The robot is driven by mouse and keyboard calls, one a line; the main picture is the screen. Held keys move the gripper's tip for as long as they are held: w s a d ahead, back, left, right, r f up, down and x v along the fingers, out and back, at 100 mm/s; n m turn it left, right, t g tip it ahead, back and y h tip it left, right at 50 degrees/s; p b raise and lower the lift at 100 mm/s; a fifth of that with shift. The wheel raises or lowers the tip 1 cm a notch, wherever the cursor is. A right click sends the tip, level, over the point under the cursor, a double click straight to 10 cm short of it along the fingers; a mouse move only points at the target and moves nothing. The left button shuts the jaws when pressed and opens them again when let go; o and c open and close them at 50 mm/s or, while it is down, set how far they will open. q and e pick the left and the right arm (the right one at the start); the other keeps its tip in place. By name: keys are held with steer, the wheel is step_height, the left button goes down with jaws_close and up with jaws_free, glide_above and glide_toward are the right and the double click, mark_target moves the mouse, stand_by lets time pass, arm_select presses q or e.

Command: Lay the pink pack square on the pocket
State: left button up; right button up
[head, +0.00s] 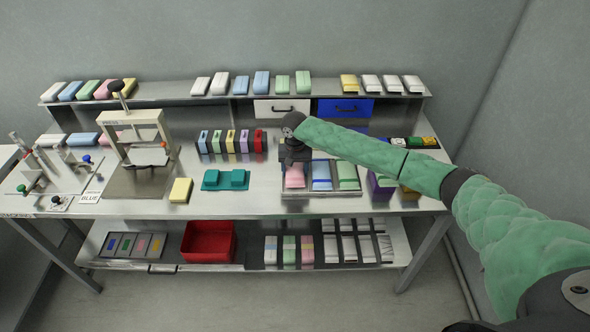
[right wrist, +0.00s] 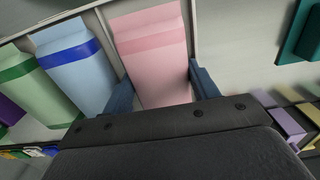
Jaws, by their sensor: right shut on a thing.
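The pink pack (head: 295,181) is at the left end of a grey tray (head: 325,193), beside a blue-banded pack (head: 321,176) and a green-banded pack (head: 347,176). My right gripper (head: 294,164) reaches down over it. In the right wrist view the pink pack (right wrist: 150,55) is between the two blue fingers (right wrist: 163,92), which are shut on its sides. I cannot tell whether it rests on the tray floor or is slightly raised. No pocket can be made out for certain. My left gripper is not in view.
A press (head: 140,150) stands further left. Small upright coloured packs (head: 231,141) stand behind. Bare bench (head: 262,185) shows between teal block and tray.

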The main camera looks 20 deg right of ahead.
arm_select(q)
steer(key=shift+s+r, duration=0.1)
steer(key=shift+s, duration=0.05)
arm_select(e)
steer(key=shift+f, duration=0.15)
steer(key=o, duration=0.9)
steer(key=shift+o, duration=0.2)
steer(key=shift+w+r, duration=0.1)
steer(key=shift+r, duration=0.1)
steer(key=shift+o, duration=0.7)
step_height(320, 180, up, 6)
steer(key=shift+a+f+b, duration=0.1)
steer(key=shift+b, duration=1)
steer(key=shift+r, duration=0.85)
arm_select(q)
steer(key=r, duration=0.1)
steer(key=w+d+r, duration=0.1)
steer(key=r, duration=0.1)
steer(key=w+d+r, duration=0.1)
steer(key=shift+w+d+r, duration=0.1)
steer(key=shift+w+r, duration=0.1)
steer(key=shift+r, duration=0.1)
